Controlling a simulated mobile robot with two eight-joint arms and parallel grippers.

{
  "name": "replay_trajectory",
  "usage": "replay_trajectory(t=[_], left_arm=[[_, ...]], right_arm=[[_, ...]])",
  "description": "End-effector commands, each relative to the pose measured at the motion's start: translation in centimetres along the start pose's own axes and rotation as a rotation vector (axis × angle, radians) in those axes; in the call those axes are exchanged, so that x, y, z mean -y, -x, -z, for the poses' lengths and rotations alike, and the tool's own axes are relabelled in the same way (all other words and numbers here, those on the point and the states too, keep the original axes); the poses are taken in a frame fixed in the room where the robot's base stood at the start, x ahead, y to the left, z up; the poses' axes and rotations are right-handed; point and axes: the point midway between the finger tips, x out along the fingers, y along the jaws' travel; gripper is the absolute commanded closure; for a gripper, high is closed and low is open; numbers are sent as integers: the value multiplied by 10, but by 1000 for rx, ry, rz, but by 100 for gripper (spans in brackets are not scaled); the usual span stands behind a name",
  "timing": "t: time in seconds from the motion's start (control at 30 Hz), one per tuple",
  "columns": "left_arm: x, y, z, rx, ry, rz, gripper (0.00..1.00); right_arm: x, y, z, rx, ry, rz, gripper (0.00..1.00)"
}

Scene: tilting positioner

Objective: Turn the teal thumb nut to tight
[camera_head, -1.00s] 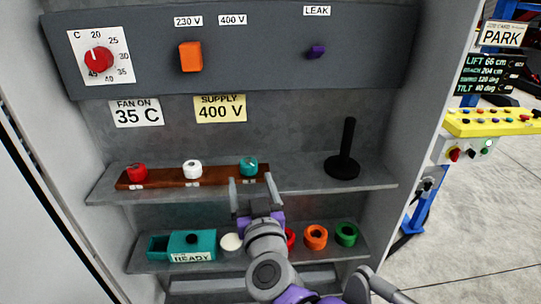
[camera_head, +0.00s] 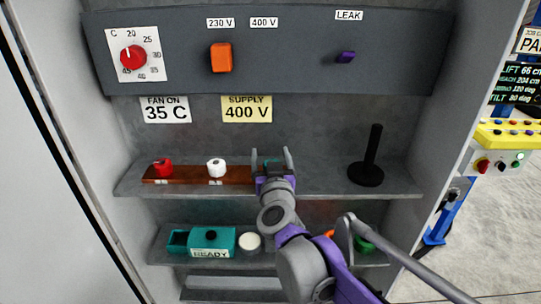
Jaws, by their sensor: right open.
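The teal thumb nut (camera_head: 271,165) is at the right end of a brown wooden strip (camera_head: 190,175) on the upper shelf. It is mostly hidden by my right gripper. My right gripper (camera_head: 271,154) is open, with one finger to the left and one to the right of the nut. I cannot tell whether the fingers touch it. A red thumb nut (camera_head: 163,168) and a white thumb nut (camera_head: 216,168) stand on the same strip, further left. My left gripper is not in view.
A black post on a round base (camera_head: 367,174) stands on the upper shelf to the right. On the lower shelf are a teal box marked READY (camera_head: 222,240), a white round piece (camera_head: 249,242) and a green ring (camera_head: 364,244). A grey control panel (camera_head: 290,65) hangs above.

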Motion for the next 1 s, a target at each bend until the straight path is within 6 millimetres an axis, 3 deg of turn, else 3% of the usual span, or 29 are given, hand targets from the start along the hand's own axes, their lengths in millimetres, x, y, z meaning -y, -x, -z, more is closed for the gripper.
replay_trajectory(t=[0.17,0.63,1.0], left_arm=[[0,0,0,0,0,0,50],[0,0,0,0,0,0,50],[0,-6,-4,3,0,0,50]], right_arm=[[0,0,0,0,0,0,18],[0,0,0,0,1,1,100],[0,1,-1,1,1,-56,100]])
